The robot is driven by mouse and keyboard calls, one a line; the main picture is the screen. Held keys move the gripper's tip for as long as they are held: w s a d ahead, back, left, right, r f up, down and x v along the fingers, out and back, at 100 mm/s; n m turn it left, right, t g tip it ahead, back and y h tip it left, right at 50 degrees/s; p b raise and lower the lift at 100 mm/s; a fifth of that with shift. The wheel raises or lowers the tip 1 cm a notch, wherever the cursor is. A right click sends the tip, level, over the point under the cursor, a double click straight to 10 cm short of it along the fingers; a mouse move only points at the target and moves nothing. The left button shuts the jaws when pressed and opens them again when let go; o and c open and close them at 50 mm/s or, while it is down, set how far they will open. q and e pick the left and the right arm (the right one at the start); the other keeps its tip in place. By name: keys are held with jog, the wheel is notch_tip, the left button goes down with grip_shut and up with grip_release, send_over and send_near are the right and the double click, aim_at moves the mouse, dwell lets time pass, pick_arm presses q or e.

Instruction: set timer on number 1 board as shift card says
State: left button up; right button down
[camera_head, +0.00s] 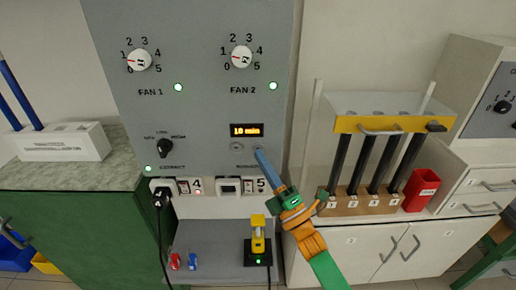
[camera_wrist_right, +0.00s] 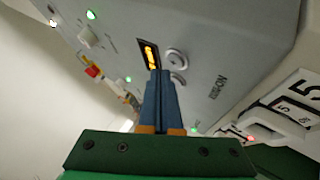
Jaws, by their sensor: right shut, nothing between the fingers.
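The grey board (camera_head: 195,100) has a timer display (camera_head: 246,130) lit orange, which seems to read "10 min". Two round buttons sit below it, a left button (camera_head: 237,147) and a right button partly behind my fingertips. My right gripper (camera_head: 260,155) is shut and empty, its blue fingertips at the right button. In the right wrist view the shut fingers (camera_wrist_right: 160,76) point at the board beside the display (camera_wrist_right: 150,55) and the buttons (camera_wrist_right: 177,58). I cannot tell whether they touch. No shift card is identifiable. My left gripper is out of view.
The board also carries two fan dials (camera_head: 139,60), (camera_head: 241,57), a black selector knob (camera_head: 163,154) and lower sockets. A yellow device (camera_head: 258,235) stands on the shelf below. Right are a rod rack (camera_head: 375,125), a red cup (camera_head: 421,190) and another panel (camera_head: 490,100).

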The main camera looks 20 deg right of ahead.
jog(key=shift+w, duration=0.1)
dwell(0.7)
jog(key=shift+w+d+b, duration=0.1)
jog(key=shift+w+b, duration=0.25)
jog(key=shift+w+d+b, duration=0.1)
jog(key=shift+w+b, duration=0.2)
jog(key=shift+b, duration=0.05)
dwell(0.5)
dwell(0.3)
jog(key=shift+s+a+p, duration=0.2)
jog(key=shift+s+p, duration=0.25)
jog(key=shift+s, duration=0.3)
